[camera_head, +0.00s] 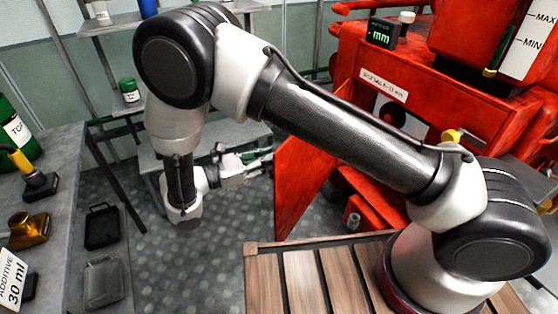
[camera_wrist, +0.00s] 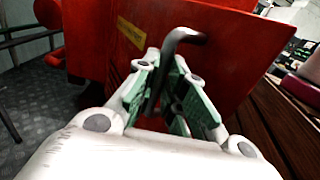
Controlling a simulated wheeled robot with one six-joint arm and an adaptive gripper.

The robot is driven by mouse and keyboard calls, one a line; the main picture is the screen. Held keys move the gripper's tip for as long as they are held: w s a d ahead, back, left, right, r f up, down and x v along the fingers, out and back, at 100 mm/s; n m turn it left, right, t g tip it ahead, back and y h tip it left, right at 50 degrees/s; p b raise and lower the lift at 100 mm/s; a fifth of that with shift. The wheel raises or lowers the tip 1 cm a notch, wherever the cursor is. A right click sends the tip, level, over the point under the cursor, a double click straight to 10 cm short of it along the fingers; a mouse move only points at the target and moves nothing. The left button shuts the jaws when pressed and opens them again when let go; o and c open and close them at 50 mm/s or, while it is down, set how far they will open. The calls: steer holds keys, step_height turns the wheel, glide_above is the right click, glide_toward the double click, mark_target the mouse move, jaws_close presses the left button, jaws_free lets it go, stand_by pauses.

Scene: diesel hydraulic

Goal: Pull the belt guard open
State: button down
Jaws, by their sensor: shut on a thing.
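The belt guard (camera_head: 300,185) is a flat red panel that stands out at an angle from the red machine in the head view. My gripper (camera_head: 266,156) is at the panel's left edge in the head view. In the wrist view my gripper (camera_wrist: 172,72) has its green-padded fingers shut around the handle. The handle's lower part is partly hidden between the fingers. The handle itself is too small to make out in the head view.
The red machine (camera_head: 360,75) stands behind the guard, with a gauge display (camera_head: 383,32) on top. A slatted wooden platform (camera_head: 300,280) is at the front. A grey bench (camera_head: 60,175) with bottles stands at left. Patterned floor (camera_head: 225,245) is clear between them.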

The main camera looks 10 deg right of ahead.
steer(key=shift+s+d, duration=0.1)
steer(key=shift+s, duration=0.05)
steer(key=c, duration=1.5)
jaws_free()
steer(key=v, duration=0.8)
